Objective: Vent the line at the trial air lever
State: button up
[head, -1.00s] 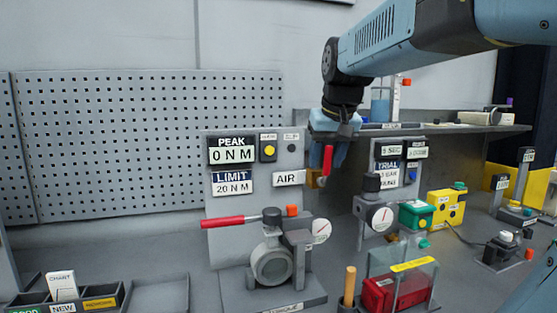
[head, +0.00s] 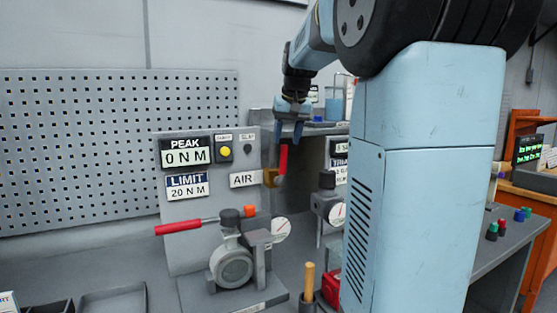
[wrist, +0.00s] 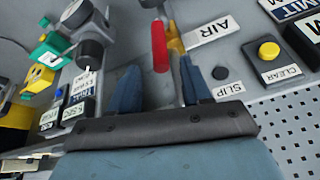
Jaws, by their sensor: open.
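The air lever is a red upright handle (head: 283,159) on a brass valve body (head: 270,178), at the right edge of the grey panel by the AIR label (head: 245,179). My gripper (head: 291,138) is open and empty just above the handle in the head view. In the wrist view, the red handle (wrist: 159,46) shows ahead of the gap between my open fingers (wrist: 159,66). The brass body (wrist: 175,42) is close to the tip of one finger. I cannot tell whether they touch.
A torque rig with a long red-handled lever (head: 185,227) and a gauge (head: 281,229) stands below. My blue column covers much of the right side. A yellow CLEAR button (wrist: 268,50) is nearby.

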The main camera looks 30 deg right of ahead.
aim_at(283, 158)
jog(key=x, duration=0.8)
grip_shut()
dwell(0.4)
